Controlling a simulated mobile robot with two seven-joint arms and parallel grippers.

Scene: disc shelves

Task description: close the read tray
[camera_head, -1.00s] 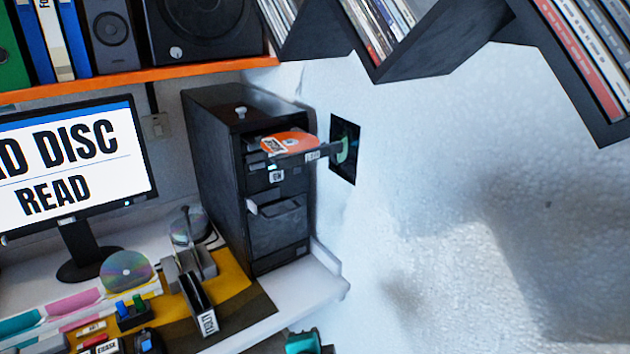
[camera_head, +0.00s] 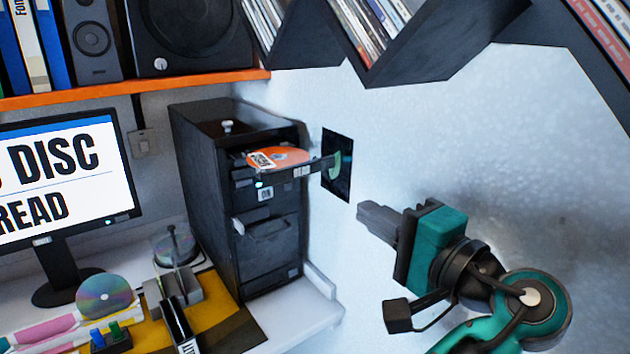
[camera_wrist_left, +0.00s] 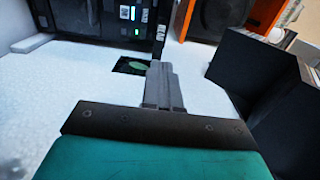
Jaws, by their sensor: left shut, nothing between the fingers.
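The read tray (camera_head: 307,170) sticks out of the upper slot of the black drive tower (camera_head: 205,190). An orange disc (camera_head: 285,156) with a white label lies on it. In the left wrist view the tray's labelled front (camera_wrist_left: 161,32) stands just past my fingertips, and the tower (camera_wrist_left: 75,18) is at the upper left. My left gripper (camera_head: 364,212) is shut and empty, to the right of and below the tray in the head view, apart from it. It also shows in the wrist view (camera_wrist_left: 156,66). My right gripper is not in view.
A dark wall panel with a green mark (camera_head: 338,165) is beside the tray's end. Black disc shelves (camera_head: 430,45) hang at the upper right. A monitor (camera_head: 60,175) stands left, with a disc stand (camera_head: 180,285) on the desk. The pale wall area at the right is otherwise bare.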

